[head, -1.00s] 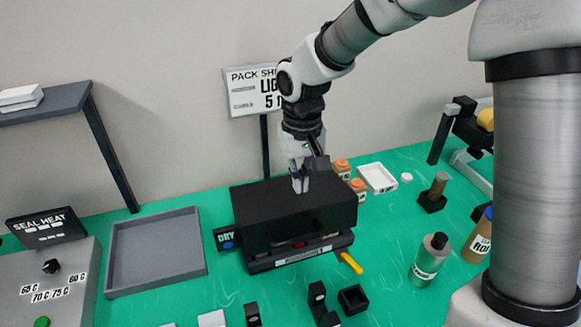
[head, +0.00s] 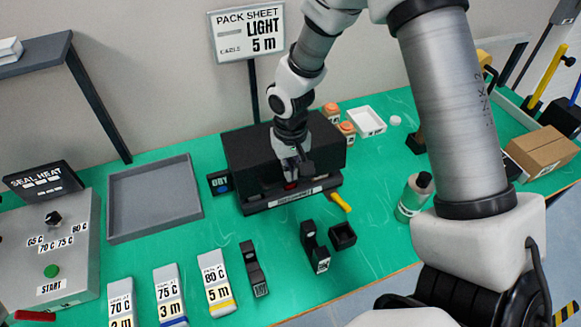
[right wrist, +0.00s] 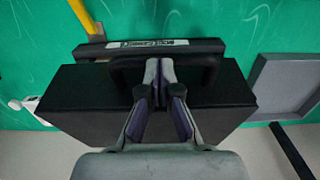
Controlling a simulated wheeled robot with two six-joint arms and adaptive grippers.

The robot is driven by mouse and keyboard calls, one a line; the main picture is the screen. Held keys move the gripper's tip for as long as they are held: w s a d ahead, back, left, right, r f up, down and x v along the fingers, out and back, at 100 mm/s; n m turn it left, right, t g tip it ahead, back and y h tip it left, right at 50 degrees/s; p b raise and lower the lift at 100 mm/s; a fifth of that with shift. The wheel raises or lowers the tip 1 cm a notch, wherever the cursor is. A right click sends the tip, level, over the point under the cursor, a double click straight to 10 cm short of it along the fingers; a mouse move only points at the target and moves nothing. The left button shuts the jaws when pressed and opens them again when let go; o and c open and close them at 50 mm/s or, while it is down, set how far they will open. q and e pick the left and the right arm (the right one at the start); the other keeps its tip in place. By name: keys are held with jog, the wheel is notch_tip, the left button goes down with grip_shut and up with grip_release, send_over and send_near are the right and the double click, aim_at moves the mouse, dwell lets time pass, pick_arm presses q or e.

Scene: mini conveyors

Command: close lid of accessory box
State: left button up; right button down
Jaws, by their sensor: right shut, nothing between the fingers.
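No box is legibly marked as the accessory box. My right gripper (head: 291,180) is shut and empty at the front of the black box. In the right wrist view its fingertips (right wrist: 160,65) overlap a black handle bar (right wrist: 205,64) beside the label; contact cannot be told. My left gripper is not in view.
A grey tray (head: 154,238) lies left of the box, beside the seal heat panel (head: 60,255). A small open black holder (head: 342,236) and several labelled packs stand in front. A green bottle (head: 414,195) stands right. A sign (head: 247,32) rises behind.

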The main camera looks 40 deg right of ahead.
pick_arm(q)
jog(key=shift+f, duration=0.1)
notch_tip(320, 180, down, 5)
jog(key=b, duration=0.4)
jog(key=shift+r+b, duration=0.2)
jog(key=shift+b, duration=0.2)
pick_arm(e)
jog(key=s+f, duration=0.2)
jog(key=f, duration=0.3)
jog(key=shift+s+a+f, duration=0.1)
jog(key=shift+s+a, duration=0.25)
jog(key=shift+s, duration=0.05)
